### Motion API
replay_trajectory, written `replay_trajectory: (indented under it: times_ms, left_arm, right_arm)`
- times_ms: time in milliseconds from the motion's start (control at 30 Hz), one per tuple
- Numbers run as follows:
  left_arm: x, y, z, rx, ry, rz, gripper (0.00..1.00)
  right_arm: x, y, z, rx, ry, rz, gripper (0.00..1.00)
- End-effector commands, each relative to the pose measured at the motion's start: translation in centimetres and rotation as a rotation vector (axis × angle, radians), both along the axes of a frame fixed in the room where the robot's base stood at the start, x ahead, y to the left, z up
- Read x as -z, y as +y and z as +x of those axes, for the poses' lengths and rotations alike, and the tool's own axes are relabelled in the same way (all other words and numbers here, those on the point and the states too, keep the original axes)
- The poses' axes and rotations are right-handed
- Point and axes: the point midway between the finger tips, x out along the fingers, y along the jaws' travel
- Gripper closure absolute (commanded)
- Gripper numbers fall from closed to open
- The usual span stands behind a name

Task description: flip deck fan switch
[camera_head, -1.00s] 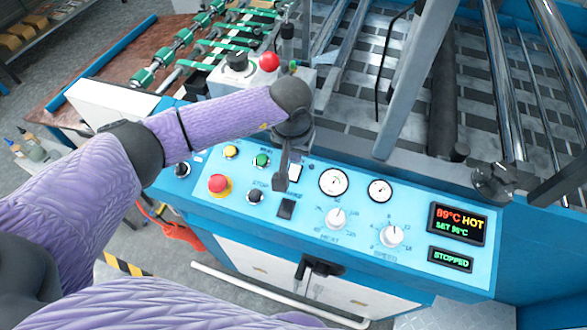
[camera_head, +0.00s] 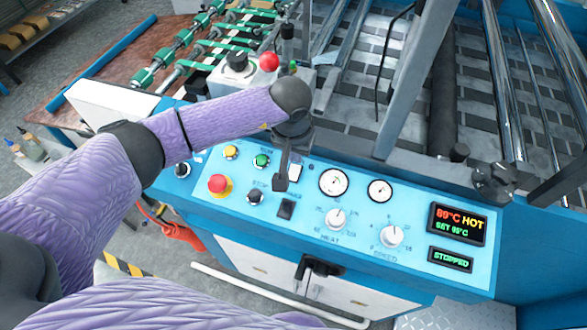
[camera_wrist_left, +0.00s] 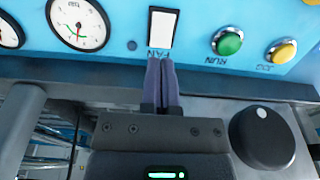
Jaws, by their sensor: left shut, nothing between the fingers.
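The fan switch (camera_head: 295,172) is a white rocker in a dark frame on the blue control panel (camera_head: 330,262). In the left wrist view the switch (camera_wrist_left: 161,30) stands upright at the top middle, with the label FAN beneath it. My left gripper (camera_head: 280,184) is shut and empty, just left of the switch in the head view, and partly covers its surroundings. In the left wrist view its fingertips (camera_wrist_left: 161,62) lie over the FAN label, just below the switch. I cannot tell whether they touch the panel. My right gripper is not in view.
Near the switch are a green button (camera_head: 262,160), a yellow button (camera_head: 230,152), a red stop button (camera_head: 217,184), a black rocker (camera_head: 286,209) and a gauge (camera_head: 333,182). HEAT (camera_head: 336,218) and SPEED (camera_head: 391,236) knobs sit further right. A display (camera_head: 451,260) reads STOPPED.

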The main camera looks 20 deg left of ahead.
Motion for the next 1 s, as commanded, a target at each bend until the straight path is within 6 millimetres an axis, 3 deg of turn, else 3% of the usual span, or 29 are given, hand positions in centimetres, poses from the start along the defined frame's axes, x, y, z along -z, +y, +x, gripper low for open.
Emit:
replay_trajectory:
  times_ms: [1000]
  left_arm:
    - [1.0,0.0,0.0,0.0,0.0,0.0,1.0]
  right_arm:
    - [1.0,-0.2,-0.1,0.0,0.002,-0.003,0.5]
